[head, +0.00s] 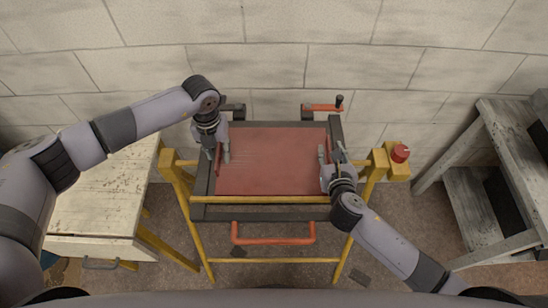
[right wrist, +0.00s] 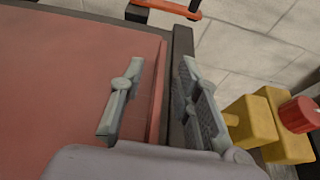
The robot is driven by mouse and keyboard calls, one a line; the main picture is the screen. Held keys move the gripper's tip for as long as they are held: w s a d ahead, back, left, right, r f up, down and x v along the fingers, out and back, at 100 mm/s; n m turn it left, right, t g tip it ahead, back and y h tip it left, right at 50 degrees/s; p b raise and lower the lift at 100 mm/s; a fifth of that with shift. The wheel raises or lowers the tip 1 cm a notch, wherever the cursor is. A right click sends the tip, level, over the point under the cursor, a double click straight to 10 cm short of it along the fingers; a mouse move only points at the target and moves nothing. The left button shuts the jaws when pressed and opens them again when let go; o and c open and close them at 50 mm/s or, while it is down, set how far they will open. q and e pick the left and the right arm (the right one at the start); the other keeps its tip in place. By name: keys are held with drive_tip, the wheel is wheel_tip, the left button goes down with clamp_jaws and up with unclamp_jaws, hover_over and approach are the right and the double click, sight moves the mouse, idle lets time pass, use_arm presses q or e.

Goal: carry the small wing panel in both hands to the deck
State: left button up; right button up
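The red wing panel (head: 270,165) lies flat within the dark frame (head: 270,212) of the yellow-legged bench, which I take to be the deck. My left gripper (head: 217,153) is at the panel's left edge, fingers apart, with a red strip of the edge between them. My right gripper (head: 331,154) is at the right edge. In the right wrist view the right gripper (right wrist: 160,100) is open: one finger is over the red panel (right wrist: 60,80), the other outside its edge, with a gap on both sides.
A red-handled crank (head: 323,107) is at the frame's back right. A red button on a yellow box (head: 400,153) stands right of the bench. An orange handle (head: 273,238) is at the front. A worn pale table (head: 100,200) is left; a grey shelf unit (head: 478,165) is right.

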use_arm(q)
drive_tip(key=shift+f, duration=0.25)
use_arm(e)
drive_tip(key=shift+w, duration=0.25)
use_arm(q)
drive_tip(key=shift+c, duration=0.4)
use_arm(e)
drive_tip(key=shift+c, duration=0.4)
use_arm(q)
clamp_jaws()
use_arm(e)
clamp_jaws()
use_arm(q)
drive_tip(key=shift+r, duration=0.1)
